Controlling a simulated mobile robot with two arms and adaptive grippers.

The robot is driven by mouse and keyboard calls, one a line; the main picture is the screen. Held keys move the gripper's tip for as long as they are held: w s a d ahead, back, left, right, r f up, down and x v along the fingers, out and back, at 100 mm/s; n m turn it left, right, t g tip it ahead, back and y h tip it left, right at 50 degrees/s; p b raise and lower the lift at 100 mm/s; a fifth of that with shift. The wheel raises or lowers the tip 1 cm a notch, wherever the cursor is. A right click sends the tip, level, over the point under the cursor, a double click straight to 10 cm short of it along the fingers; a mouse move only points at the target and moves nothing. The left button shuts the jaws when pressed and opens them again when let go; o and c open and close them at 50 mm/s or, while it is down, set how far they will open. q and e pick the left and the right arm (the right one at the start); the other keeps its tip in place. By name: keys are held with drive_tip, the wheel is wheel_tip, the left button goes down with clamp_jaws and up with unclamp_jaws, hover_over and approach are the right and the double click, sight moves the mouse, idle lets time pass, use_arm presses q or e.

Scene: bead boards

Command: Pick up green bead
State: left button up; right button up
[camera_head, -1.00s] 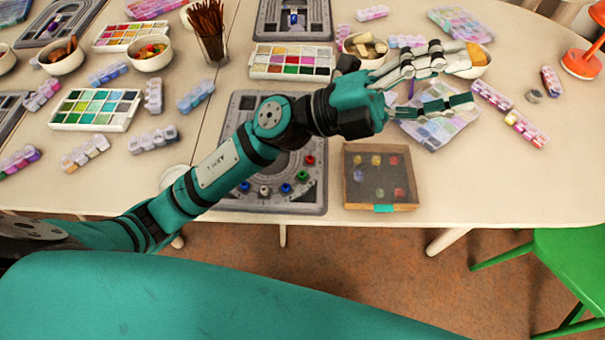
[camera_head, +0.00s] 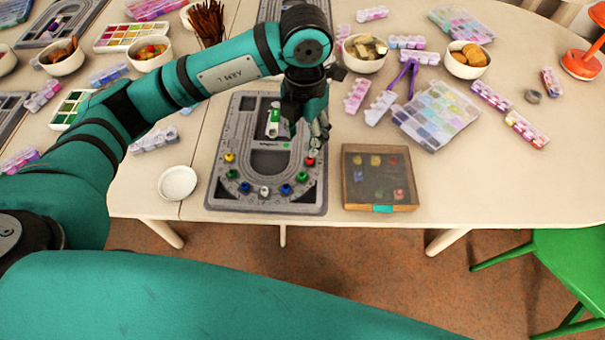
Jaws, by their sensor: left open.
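A bead board (camera_head: 222,195) lies on the table with a curved row of beads near its front edge. One green bead (camera_head: 302,177) sits at the right of the row, between a blue bead (camera_head: 286,188) and a red bead (camera_head: 310,161). Another green bead (camera_head: 231,174) sits at the left, between a yellow bead (camera_head: 229,156) and a blue bead (camera_head: 245,187). A white bead (camera_head: 264,190) is at the middle. My left gripper (camera_head: 297,134) is open, pointing down over the right half of the board, behind the right green bead. My right gripper is out of view.
A shallow box (camera_head: 348,196) with several beads stands right of the board. A small white dish (camera_head: 177,183) lies to the left. Purple-handled pliers (camera_head: 403,78), a clear bead case (camera_head: 435,115) and bowls are behind. The table's front right is clear.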

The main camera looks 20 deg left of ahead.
use_arm(q)
hover_over(303, 173)
drive_tip(key=f, duration=0.5)
drive_tip(key=f+p, duration=0.1)
drive_tip(key=f, duration=0.2)
drive_tip(key=shift+s+d+f, duration=0.2)
drive_tip(key=shift+s+f, duration=0.05)
drive_tip(key=shift+f, duration=0.1)
drive_tip(key=shift+a+f+p, duration=0.2)
drive_tip(key=shift+f+p, duration=0.35)
drive_tip(key=shift+f, duration=2.2)
drive_tip(key=shift+c, duration=0.4)
drive_tip(key=c, duration=0.7)
